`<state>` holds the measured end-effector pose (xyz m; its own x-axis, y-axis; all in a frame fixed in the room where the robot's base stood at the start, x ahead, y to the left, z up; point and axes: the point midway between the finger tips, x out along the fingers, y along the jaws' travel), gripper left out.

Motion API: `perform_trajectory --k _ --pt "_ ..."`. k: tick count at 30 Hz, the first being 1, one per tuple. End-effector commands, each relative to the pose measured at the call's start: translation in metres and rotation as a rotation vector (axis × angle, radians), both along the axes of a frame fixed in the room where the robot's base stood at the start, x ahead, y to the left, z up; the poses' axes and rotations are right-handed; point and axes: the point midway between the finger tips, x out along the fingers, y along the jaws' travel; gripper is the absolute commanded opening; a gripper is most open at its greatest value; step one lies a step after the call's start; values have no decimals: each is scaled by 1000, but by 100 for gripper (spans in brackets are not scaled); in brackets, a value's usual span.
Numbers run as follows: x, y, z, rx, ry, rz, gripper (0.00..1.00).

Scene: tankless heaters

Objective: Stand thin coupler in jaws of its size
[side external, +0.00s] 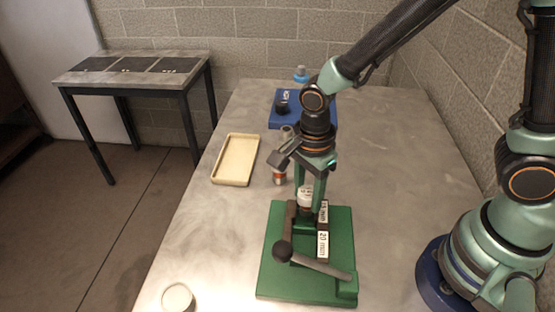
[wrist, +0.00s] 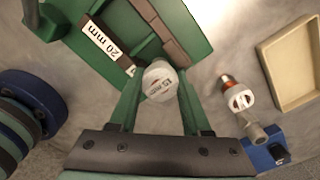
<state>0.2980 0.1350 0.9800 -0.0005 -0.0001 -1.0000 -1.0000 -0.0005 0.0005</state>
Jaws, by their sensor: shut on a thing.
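A coupler with a white cap (wrist: 160,82) is between the fingers of my gripper (side external: 308,190), which is shut on it. The cap's print looks like "15 mm" in the wrist view. It is roughly upright over the green vise (side external: 340,220), at the end of the jaws by the "15 mm" label (side external: 323,213). Its lower end is hidden, so I cannot tell whether it touches the jaws. The "20 mm" label (side external: 322,245) is nearer the front. A second coupler, white and copper (wrist: 238,97), stands apart on the table, partly behind my gripper in the side view.
A beige tray (side external: 217,178) lies left of the vise. A blue fixture (side external: 288,121) and a blue bottle (side external: 301,74) are at the back. A white round dish (side external: 176,297) sits at the front left. The vise's dark handle (side external: 325,265) crosses its front. The left-front table is mostly clear.

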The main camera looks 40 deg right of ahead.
Motion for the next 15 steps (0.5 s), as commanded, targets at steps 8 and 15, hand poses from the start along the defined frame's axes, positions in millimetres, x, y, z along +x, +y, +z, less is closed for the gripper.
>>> perform_trajectory --k 8,15 --pt "0 0 -16 1 -1 0 0" --pt "0 0 -18 0 -1 0 0"
